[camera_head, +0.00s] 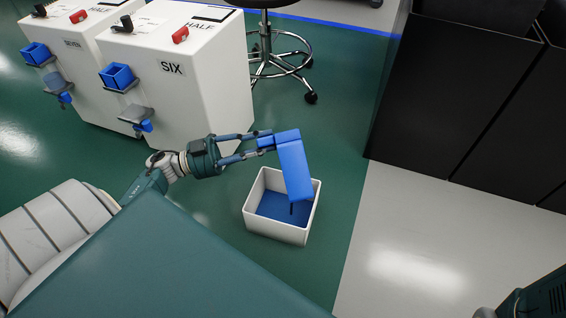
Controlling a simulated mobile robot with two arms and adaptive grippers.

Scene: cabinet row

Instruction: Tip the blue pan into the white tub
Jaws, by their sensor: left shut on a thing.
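The blue pan (294,168) is held up and tipped steeply, its long side slanting down to the right over the white tub. My left gripper (262,142) is shut on the pan's upper left end. The white tub (266,228) stands on the green floor below, open at the top. The pan's lower end overlaps the tub's opening in this view. The tub's inside bottom looks blue, and a small dark shape shows just below the pan; I cannot tell what it is. The pan's inside is hidden. My right gripper is not in view.
Two white cabinets stand at the upper left, one marked SIX (205,90), with blue bins (117,76) on their fronts. A wheeled stool (275,60) stands behind the tub. Black cabinets (450,95) are at the right. The pale floor (415,240) at right is clear.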

